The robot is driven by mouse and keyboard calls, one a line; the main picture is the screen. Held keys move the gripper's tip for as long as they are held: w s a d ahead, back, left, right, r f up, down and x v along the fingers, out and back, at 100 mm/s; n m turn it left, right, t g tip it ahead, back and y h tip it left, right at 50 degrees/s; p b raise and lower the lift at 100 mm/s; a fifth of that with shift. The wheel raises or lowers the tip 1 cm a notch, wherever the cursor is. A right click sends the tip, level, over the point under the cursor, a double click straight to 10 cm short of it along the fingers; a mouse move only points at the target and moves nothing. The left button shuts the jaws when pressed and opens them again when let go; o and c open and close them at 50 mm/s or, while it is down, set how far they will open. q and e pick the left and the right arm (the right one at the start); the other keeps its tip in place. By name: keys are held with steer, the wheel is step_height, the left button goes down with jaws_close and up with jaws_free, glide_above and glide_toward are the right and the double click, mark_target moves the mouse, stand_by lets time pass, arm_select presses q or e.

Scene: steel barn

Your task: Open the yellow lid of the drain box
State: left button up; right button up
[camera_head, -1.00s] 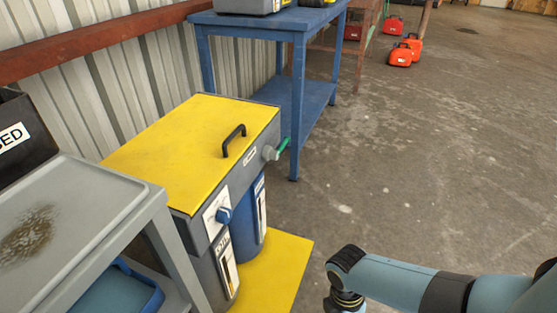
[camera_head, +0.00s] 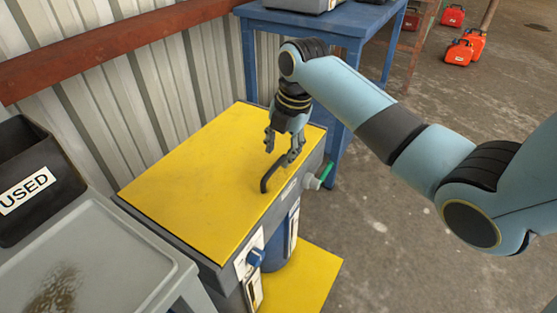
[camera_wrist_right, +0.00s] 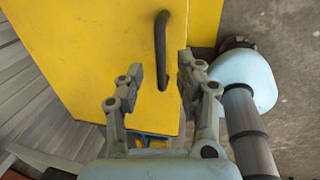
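The drain box (camera_head: 188,245) is grey with a flat yellow lid (camera_head: 190,175), which lies shut. A black bar handle (camera_head: 268,178) stands near the lid's right front edge. It also shows in the right wrist view as a dark bar (camera_wrist_right: 161,45). My right gripper (camera_head: 283,156) points down over the handle from above, its fingers spread. In the right wrist view the open fingers (camera_wrist_right: 158,75) stand on either side of the handle's near end, with nothing clamped. Whether the fingers touch the handle cannot be told. My left gripper is not in view.
A blue table (camera_head: 345,50) stands behind the box. A grey cart (camera_head: 120,265) with a black bin marked USED (camera_head: 35,185) is at the left. A green-handled tap (camera_head: 326,172) sticks out of the box's right side. Open floor lies to the right.

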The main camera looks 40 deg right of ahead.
mark_target(277, 163)
steer(key=shift+w+a+f, duration=0.1)
steer(key=shift+w+f, duration=0.05)
steer(key=shift+f, duration=0.7)
steer(key=shift+w+a+f, duration=0.1)
steer(key=shift+f, duration=0.75)
steer(key=shift+c, duration=0.2)
jaws_close()
